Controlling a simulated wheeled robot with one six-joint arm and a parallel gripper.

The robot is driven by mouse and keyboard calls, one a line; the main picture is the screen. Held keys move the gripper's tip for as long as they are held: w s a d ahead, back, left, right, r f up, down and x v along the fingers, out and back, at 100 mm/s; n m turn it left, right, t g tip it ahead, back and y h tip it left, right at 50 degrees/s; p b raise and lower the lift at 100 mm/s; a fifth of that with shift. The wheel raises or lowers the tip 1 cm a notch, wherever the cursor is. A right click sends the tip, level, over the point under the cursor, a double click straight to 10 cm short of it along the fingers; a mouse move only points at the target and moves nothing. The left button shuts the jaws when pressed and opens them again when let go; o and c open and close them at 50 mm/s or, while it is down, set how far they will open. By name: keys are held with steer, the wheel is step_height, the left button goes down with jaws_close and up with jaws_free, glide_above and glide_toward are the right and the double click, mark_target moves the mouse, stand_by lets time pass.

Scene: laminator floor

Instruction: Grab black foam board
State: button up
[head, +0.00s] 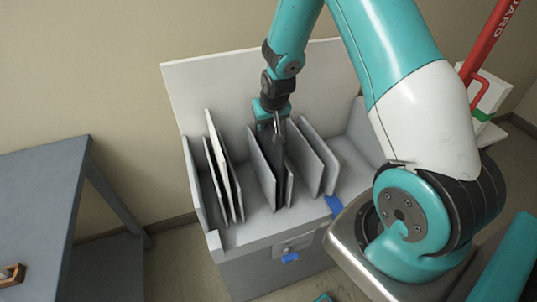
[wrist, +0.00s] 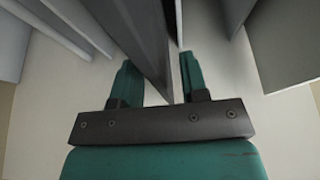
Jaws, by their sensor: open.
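The black foam board (head: 279,158) looks like the dark panel standing upright in the middle group of boards in the grey bin. My gripper (head: 274,122) points down at the top of this group. In the wrist view, my open gripper (wrist: 158,68) has one teal finger on each side of a dark panel (wrist: 150,38). The panel's edge runs down between the fingers, nearer the right one. A small gap shows on the left; I cannot tell whether the right finger touches it. The panel's lower part is hidden.
The grey bin (head: 228,237) holds several upright boards, including a white one (head: 217,155) on the left and grey ones (head: 318,158) on the right. Neighbouring boards stand close to my fingers. A grey table (head: 40,190) is at the left, a red post (head: 487,45) at the right.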

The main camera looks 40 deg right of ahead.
steer(key=shift+f+b, duration=0.25)
steer(key=shift+b, duration=0.05)
steer(key=shift+c, duration=0.4)
jaws_close()
